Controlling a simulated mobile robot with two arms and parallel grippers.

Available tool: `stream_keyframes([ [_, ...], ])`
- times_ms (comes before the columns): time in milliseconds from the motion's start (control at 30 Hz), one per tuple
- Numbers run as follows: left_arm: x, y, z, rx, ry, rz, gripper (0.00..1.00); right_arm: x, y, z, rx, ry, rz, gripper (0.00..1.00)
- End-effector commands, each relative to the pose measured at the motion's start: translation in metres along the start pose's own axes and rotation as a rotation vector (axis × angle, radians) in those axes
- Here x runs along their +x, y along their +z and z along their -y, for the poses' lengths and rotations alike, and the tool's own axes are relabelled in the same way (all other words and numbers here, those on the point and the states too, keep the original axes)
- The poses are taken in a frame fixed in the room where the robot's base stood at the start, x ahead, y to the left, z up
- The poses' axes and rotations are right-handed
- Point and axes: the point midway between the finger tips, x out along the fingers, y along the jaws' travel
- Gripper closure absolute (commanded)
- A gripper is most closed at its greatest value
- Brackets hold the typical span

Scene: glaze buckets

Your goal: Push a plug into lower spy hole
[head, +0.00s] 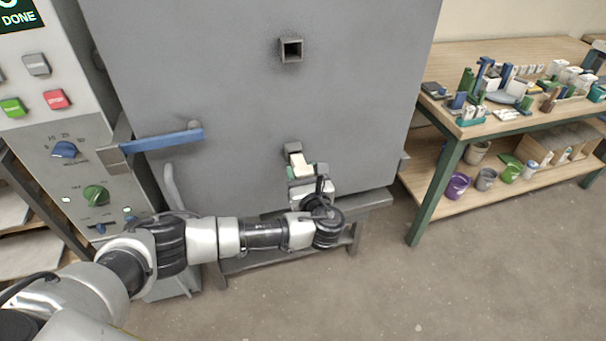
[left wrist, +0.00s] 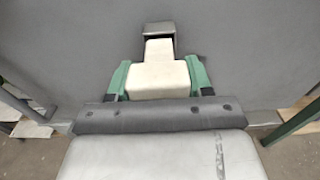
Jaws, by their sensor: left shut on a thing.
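My left gripper (head: 300,172) is in front of the grey kiln door, low and right of its middle. It is shut on a cream-white plug (left wrist: 156,78), whose wide end sits between the green fingertips in the left wrist view. The plug also shows in the head view (head: 301,162). Its narrower end points at the lower spy hole (head: 293,148), a dark square frame, and overlaps its opening in the picture. How deep the tip sits inside is hidden. The upper spy hole (head: 291,49) is open and empty. My right gripper is out of view.
The kiln door (head: 230,90) has a blue handle (head: 160,140) at its left. A control panel (head: 60,140) stands at the far left. A wooden workbench (head: 480,127) with tools, and buckets (head: 457,185) on its lower shelf, stands at the right. The floor between is clear.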

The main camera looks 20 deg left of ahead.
Motion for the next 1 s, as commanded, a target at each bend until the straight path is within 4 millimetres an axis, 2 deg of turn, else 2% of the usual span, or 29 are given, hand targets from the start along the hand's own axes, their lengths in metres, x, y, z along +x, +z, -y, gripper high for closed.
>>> stream_keyframes([
  [400,0.014,0.001,0.000,0.000,0.001,0.001,0.75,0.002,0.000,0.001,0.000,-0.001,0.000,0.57],
  [1000,0.021,0.000,0.000,-0.001,0.000,0.001,0.75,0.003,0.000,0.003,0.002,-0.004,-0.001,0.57],
])
